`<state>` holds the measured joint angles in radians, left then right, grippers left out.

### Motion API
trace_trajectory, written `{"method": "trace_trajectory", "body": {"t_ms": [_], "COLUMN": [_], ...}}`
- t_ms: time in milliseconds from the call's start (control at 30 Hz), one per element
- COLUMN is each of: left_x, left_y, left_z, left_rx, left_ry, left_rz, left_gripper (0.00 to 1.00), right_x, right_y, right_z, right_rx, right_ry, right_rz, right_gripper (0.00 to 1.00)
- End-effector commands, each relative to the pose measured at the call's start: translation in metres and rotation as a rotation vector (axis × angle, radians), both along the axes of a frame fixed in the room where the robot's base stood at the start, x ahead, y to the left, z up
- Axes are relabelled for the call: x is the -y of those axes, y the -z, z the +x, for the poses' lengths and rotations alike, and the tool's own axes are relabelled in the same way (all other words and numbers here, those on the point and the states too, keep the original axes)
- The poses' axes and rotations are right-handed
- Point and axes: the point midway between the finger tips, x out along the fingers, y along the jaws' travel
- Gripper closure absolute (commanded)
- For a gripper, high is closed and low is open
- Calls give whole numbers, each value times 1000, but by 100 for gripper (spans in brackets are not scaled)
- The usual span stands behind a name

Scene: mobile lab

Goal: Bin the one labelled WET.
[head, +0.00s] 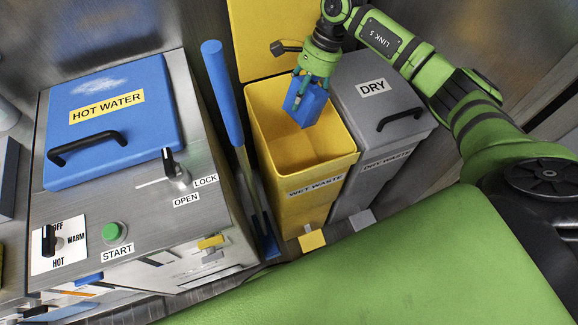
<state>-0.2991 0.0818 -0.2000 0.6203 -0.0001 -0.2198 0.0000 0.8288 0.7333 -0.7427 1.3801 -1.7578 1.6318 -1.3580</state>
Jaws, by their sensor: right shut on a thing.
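My right gripper (312,82) comes in from the upper right and is shut on a blue block-like item (306,103). It holds the item over the open mouth of the yellow bin labelled WET WASTE (322,172). Any label on the blue item cannot be read. The yellow lid (262,40) of that bin stands raised at the back. The inside of the yellow bin that shows looks empty. My left gripper is not in view.
A grey bin labelled DRY (350,75), lid closed, stands just right of the yellow bin. A blue-handled tool (222,95) leans at its left. A HOT WATER unit (110,115) with a blue lid, knobs and a green START button (114,232) fills the left.

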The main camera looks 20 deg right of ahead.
Motion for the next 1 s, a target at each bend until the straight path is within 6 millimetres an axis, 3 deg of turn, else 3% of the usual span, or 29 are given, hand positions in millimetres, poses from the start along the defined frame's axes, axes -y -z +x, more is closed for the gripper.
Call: {"method": "trace_trajectory", "body": {"t_ms": [233, 267, 300, 333, 767, 1000], "left_x": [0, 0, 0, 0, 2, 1], "left_y": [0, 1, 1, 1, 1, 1], "left_z": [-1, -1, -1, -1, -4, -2], "left_rx": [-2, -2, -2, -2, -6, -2], "left_ry": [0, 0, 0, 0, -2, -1], "left_rz": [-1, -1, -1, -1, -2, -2], "left_gripper": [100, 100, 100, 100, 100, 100], "right_x": [0, 0, 0, 0, 2, 18], "right_y": [1, 1, 1, 1, -4, -43], "right_z": [0, 0, 0, 0, 1, 5], "right_rx": [2, 1, 1, 1, 1, 5], "right_ry": [0, -1, -1, -1, 0, 3], "right_rz": [1, 1, 1, 1, 0, -1], "right_gripper": [90, 37, 21, 13, 13, 13]}}
